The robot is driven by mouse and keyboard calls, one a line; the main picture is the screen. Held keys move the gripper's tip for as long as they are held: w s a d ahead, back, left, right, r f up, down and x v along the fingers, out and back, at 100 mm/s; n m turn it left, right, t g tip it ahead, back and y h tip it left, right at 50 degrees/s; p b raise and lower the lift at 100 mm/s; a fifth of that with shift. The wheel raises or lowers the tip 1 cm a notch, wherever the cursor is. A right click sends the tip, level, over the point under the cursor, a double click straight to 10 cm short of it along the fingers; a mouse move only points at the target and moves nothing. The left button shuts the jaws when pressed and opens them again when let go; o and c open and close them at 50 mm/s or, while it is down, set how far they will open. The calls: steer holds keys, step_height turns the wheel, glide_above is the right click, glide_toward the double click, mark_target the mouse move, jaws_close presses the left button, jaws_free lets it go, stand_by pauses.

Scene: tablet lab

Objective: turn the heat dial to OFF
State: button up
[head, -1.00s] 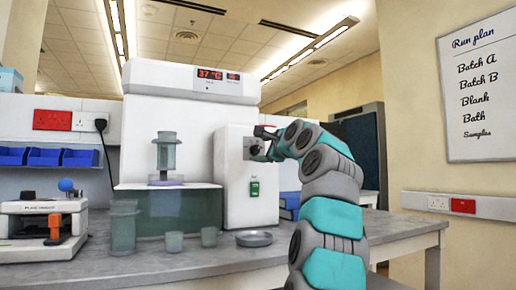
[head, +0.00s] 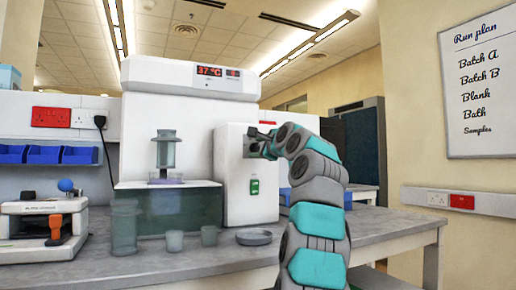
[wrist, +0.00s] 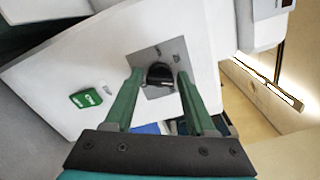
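The heat dial is a black round knob (wrist: 160,75) on a grey plate on the front of the white control box (head: 232,180). In the wrist view it sits between the two green fingers of my gripper (wrist: 158,82). The dial's markings are too small to read.
A green switch (head: 254,187) is below the dial on the same box. The display above reads 37 °C (head: 209,71). A glass bath (head: 170,210), beakers (head: 174,240) and a shallow dish (head: 253,237) stand on the bench to the left and front.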

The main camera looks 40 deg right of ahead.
jaws_close()
steer(key=shift+w+f+n+p, duration=0.1)
steer(key=shift+n+p, duration=0.9)
steer(key=shift+p, duration=0.45)
steer(key=shift+a+n+p, duration=0.1)
steer(key=shift+n+p, duration=0.25)
steer(key=shift+n, duration=0.35)
steer(key=n, duration=0.5)
steer(key=shift+f+b, duration=0.2)
steer(key=shift+b, duration=0.2)
steer(key=n+b, duration=0.1)
steer(key=n, duration=0.4)
steer(key=shift+n, duration=0.3)
steer(key=n, duration=0.3)
steer(key=shift+d+f+n+b, duration=0.1)
steer(key=shift+d+n+b, duration=0.1)
steer(key=shift+n+b, duration=0.15)
steer(key=shift+n, duration=0.95)
